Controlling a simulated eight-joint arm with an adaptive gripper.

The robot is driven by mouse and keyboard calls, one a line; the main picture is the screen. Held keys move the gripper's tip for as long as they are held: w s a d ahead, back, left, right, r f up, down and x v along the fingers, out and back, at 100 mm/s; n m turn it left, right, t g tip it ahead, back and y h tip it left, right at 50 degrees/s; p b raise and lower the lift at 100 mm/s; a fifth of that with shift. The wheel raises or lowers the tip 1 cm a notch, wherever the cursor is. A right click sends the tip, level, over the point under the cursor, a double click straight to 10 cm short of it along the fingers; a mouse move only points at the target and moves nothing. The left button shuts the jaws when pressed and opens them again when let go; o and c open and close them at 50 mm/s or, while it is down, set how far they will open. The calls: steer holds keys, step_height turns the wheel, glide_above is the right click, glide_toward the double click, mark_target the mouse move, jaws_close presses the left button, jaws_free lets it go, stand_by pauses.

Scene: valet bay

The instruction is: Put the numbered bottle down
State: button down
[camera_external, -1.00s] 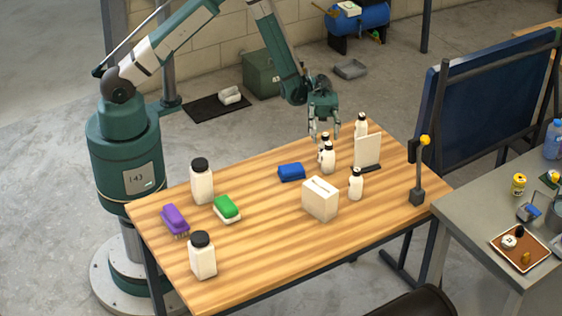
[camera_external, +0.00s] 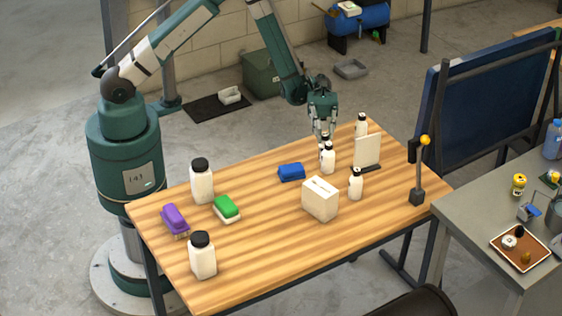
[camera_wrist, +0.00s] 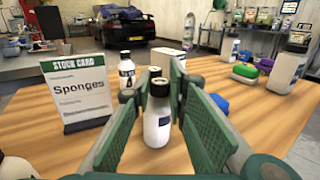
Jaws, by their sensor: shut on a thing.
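My gripper (camera_external: 323,134) is at the far edge of the wooden table, pointing down. It is shut on a small white bottle with a dark cap, which shows between the green fingers in the wrist view (camera_wrist: 158,122). In the external view this bottle is mostly hidden behind another small white bottle (camera_external: 328,160) standing just in front. I cannot read a number on the held bottle, nor tell whether its base touches the table. More small dark-capped bottles stand near the back edge (camera_external: 361,125) and beside the white box (camera_external: 356,186).
A stock card stand (camera_external: 367,150) is right of my gripper, marked "Sponges" in the wrist view (camera_wrist: 80,88). A white box (camera_external: 320,200), a blue sponge (camera_external: 291,173), a green sponge (camera_external: 227,207), a purple brush (camera_external: 174,218) and two larger bottles share the table. The front middle is clear.

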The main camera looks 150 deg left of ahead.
step_height(320, 180, up, 18)
steer(key=p, duration=0.3)
steer(key=shift+p, duration=0.35)
stand_by(1.2)
